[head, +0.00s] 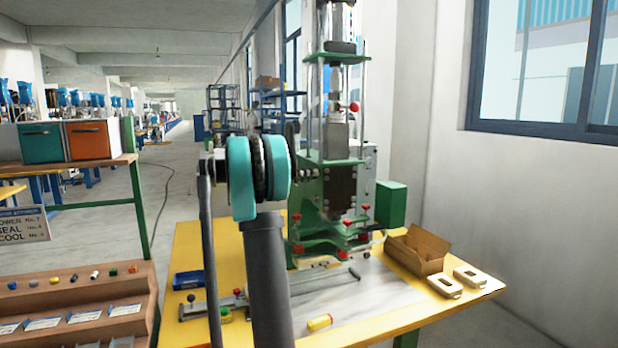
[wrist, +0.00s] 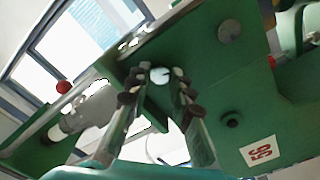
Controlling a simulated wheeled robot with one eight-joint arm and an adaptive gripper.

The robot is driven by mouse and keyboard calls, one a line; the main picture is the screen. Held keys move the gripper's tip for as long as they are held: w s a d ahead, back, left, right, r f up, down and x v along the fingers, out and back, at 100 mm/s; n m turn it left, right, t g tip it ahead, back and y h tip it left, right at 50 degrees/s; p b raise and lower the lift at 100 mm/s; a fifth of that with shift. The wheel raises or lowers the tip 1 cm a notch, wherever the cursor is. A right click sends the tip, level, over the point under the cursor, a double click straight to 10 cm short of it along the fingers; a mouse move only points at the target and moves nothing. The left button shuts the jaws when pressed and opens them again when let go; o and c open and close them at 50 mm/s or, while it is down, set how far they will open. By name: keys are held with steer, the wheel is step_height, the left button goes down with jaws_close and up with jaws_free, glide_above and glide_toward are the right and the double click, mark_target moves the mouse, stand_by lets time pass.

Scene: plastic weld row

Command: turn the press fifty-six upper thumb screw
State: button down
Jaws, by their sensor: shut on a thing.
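The green press (head: 335,175) stands on the yellow table in the head view. In the wrist view its green plate (wrist: 235,85) carries a white label (wrist: 262,151) reading 56. My gripper (wrist: 158,84) is at this plate, its dark fingertips shut on the upper thumb screw (wrist: 160,75). Only the screw's small round pale end shows between the fingers, so its turn angle cannot be told. In the head view my own arm stands in front of the press's left side and hides the screw and most of my gripper.
A red ball knob (head: 354,107) sticks out of the press; a red ball also shows in the wrist view (wrist: 64,87). A wooden rack (head: 85,310) stands left.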

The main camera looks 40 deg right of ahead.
steer(key=n, duration=1.9)
steer(key=shift+n, duration=0.3)
steer(key=shift+f, duration=0.1)
steer(key=c, duration=1.3)
jaws_free()
steer(key=shift+c, duration=0.2)
steer(key=shift+a, duration=0.1)
